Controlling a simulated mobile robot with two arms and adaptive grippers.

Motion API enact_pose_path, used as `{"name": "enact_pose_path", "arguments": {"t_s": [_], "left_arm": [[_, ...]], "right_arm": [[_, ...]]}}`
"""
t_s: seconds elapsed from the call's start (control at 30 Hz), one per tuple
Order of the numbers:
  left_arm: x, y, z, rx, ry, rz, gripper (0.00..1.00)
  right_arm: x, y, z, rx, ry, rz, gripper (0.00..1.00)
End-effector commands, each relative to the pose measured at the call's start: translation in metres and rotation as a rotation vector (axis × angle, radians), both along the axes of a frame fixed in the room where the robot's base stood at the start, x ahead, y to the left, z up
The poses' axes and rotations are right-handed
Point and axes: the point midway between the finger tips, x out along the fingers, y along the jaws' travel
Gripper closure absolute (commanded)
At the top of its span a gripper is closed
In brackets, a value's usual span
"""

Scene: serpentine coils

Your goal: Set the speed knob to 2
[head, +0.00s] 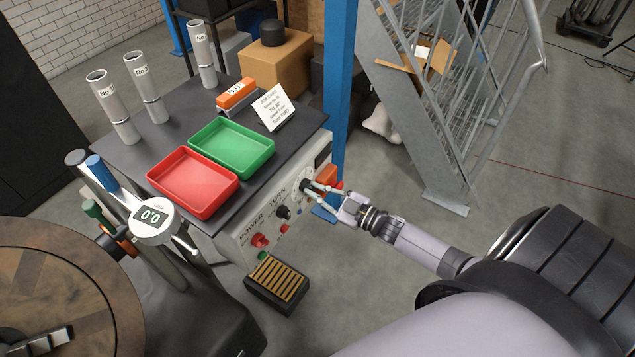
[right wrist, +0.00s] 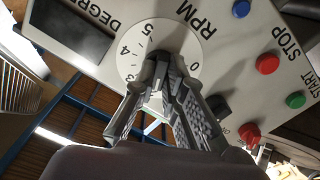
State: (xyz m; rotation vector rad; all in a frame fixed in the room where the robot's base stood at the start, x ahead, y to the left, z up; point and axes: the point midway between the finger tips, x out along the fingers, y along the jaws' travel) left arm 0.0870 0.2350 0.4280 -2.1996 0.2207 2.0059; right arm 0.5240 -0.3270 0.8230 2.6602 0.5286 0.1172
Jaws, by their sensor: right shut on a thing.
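The speed knob (head: 304,184) is a dark knob on a white round dial on the front panel of the grey control box (head: 239,249). My right gripper (head: 314,188) reaches it from the right and is shut on it. In the right wrist view the fingers (right wrist: 167,65) close around the knob in front of the dial (right wrist: 165,32), marked RPM. The figures 0, 3, 4 and 5 show there. The fingers hide the lower part of the dial, and I cannot read where the knob points. My left gripper is not in view.
The panel also carries a dark display (right wrist: 72,30), a red stop button (right wrist: 267,63), a green start button (right wrist: 296,100) and a red power knob (right wrist: 249,132). Red (head: 190,184) and green (head: 232,148) trays stand on top. A blue post (head: 343,85) rises just behind.

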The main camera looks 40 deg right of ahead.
Motion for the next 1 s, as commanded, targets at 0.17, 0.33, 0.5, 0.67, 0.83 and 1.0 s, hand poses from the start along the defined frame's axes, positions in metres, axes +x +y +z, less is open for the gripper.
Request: {"name": "enact_pose_path", "arguments": {"t_s": [0.17,0.33,0.5,0.67,0.83,1.0], "left_arm": [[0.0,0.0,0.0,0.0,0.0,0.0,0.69],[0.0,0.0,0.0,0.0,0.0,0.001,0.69],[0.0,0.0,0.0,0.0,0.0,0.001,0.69],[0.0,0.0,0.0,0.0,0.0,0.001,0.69],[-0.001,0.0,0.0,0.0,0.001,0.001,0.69],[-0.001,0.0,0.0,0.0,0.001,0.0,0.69]], "right_arm": [[-0.001,0.0,-0.001,-0.001,0.002,0.0,1.0],[-0.001,0.0,-0.001,-0.001,0.002,0.0,0.85],[0.0,0.0,-0.001,-0.001,0.001,0.0,0.73],[0.0,0.0,0.0,-0.001,0.001,0.0,0.69],[0.0,0.0,0.0,-0.001,0.0,0.0,0.69],[-0.013,-0.005,-0.001,-0.002,0.003,-0.001,0.69]]}}
